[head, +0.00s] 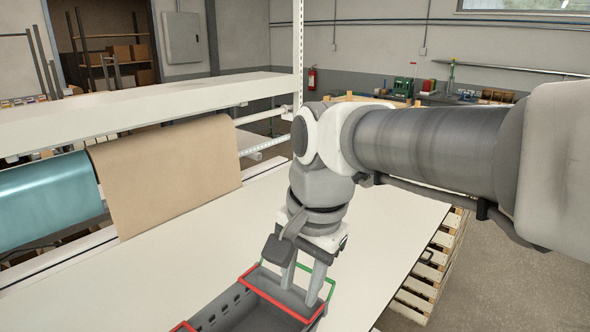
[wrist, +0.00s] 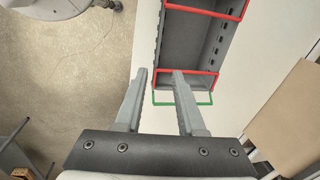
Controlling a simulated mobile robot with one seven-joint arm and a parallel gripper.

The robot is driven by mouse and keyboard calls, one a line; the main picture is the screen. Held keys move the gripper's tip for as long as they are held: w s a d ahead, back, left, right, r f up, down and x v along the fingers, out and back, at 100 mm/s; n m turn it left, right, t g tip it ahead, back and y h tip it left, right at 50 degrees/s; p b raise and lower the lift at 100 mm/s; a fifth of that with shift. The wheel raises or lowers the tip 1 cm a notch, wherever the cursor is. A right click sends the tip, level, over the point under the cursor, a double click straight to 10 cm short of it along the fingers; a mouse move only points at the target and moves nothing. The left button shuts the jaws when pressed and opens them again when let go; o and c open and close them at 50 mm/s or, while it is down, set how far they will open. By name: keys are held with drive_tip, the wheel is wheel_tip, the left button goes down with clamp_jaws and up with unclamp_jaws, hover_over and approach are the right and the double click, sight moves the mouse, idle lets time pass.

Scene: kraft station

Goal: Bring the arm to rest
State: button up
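My gripper (head: 304,284) points down over the white table, at the far end of a dark grey crate. Its two fingers are apart with nothing visibly held between them. In the wrist view the gripper (wrist: 159,76) also shows its fingers spread, and the right fingertip overlaps the crate's end in the picture. The crate (head: 226,316) has red bars across it and a green bar at one end. The crate also shows at the top of the wrist view (wrist: 188,42). I cannot tell whether a finger touches it.
The white tabletop (head: 185,268) is bare around the crate. A shelf (head: 150,108) runs above a brown paper roll (head: 165,175) and a teal roll (head: 45,203) at left. A wooden pallet (head: 428,280) stands at the table's right edge, with open floor beyond.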

drive_tip(key=s+d+f+n+t, duration=0.1)
drive_tip(key=s+d+n+t, duration=0.1)
drive_tip(key=d, duration=0.4)
drive_tip(key=s+d+f+n+t+h, duration=0.1)
drive_tip(key=s+d+n+t, duration=0.1)
drive_tip(key=s+d+n, duration=0.2)
drive_tip(key=d, duration=0.3)
drive_tip(key=shift+s+d+f+n, duration=0.15)
drive_tip(key=shift+s+f+n, duration=0.1)
drive_tip(key=shift+s+n, duration=0.15)
drive_tip(key=shift+w, duration=0.1)
